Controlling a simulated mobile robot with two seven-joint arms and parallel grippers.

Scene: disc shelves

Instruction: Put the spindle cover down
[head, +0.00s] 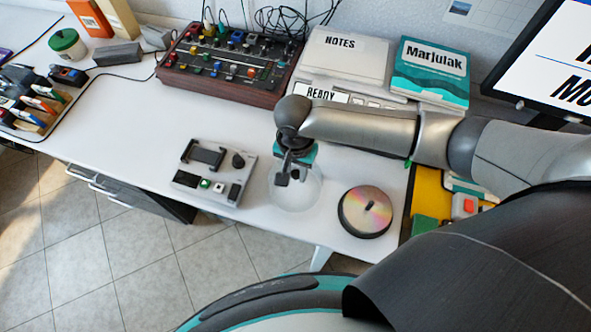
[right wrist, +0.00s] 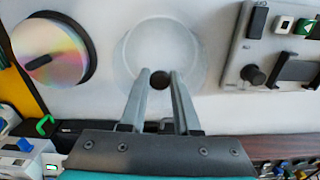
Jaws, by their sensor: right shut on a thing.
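The spindle cover (head: 299,196) is a clear, round, frosted dome with a dark knob. It is in the middle of the desk in the head view, and in the right wrist view it is the pale disc (right wrist: 136,48) at top centre. My right gripper (head: 288,177) is above it, shut on its dark knob; the fingers (right wrist: 160,78) flank the knob. I cannot tell whether its rim touches the desk. The disc spindle (head: 366,211) stands uncovered to the right, with shiny discs stacked on a black base; it also shows in the wrist view (right wrist: 66,60). My left gripper is not in view.
A grey device (head: 214,172) with a dark cradle and knob stands left of the cover. A mixer (head: 222,62), a white machine (head: 341,60) and a teal box (head: 431,70) stand behind. A yellow tray (head: 428,195) lies right. White desk (head: 120,120) is clear at left.

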